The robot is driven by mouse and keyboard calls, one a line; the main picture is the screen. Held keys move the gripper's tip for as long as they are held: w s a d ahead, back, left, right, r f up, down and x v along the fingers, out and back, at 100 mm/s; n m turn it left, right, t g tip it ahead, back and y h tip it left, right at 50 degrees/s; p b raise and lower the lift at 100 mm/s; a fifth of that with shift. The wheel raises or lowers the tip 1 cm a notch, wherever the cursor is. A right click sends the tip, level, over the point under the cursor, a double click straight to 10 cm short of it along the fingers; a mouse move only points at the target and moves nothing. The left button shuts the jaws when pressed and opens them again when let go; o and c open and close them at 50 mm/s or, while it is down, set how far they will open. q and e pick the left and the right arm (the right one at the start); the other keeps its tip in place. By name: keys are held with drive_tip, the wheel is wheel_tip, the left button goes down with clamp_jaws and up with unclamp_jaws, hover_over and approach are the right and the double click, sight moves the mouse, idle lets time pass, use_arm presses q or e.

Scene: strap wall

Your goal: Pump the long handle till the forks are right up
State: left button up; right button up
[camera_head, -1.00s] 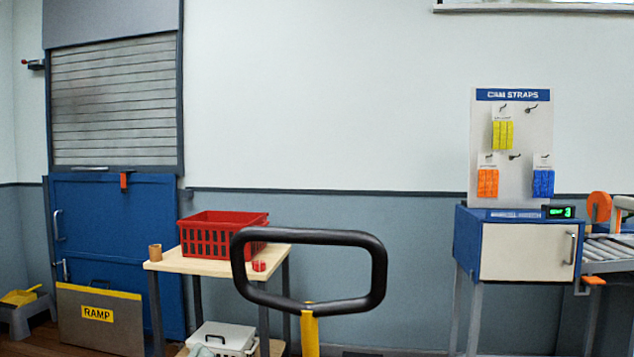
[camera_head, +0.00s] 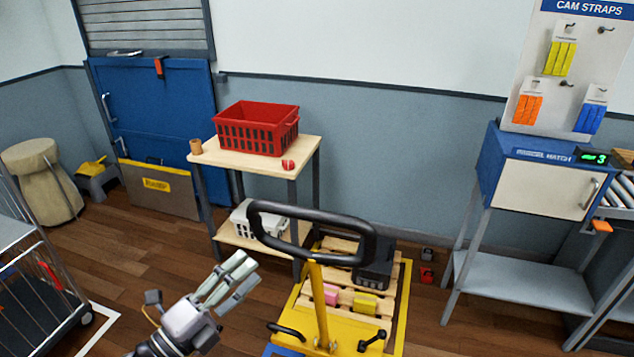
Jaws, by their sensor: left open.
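The long handle is a black loop (camera_head: 369,232) on a yellow shaft (camera_head: 320,300), standing upright in the middle of the head view. It rises from a yellow pallet truck (camera_head: 380,340). The forks are mostly hidden under a wooden pallet (camera_head: 385,302), so their height cannot be told. My left gripper (camera_head: 238,279) is open and empty, to the left of the shaft and below the loop, apart from both. My right gripper is out of view.
A wooden table (camera_head: 212,152) with a red crate (camera_head: 258,142) stands behind the handle. The pallet carries a dark case (camera_head: 376,268) and pink and yellow items. A wire cart (camera_head: 40,290) stands at left. A blue cabinet (camera_head: 510,170) stands at right.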

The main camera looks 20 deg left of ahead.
sight(302, 218)
use_arm(q)
drive_tip(key=p+x, duration=0.5)
drive_tip(key=x, duration=1.1)
drive_tip(key=shift+w+a+p, duration=0.1)
drive_tip(key=shift+p, duration=0.3)
drive_tip(key=shift+w+d+r, duration=0.1)
drive_tip(key=shift+w+d, duration=0.2)
drive_tip(key=shift+w, duration=0.25)
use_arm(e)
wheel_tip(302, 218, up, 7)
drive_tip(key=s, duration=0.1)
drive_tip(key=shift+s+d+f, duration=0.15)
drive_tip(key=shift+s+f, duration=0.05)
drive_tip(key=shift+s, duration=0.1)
use_arm(q)
drive_tip(key=shift+c, duration=0.2)
clamp_jaws()
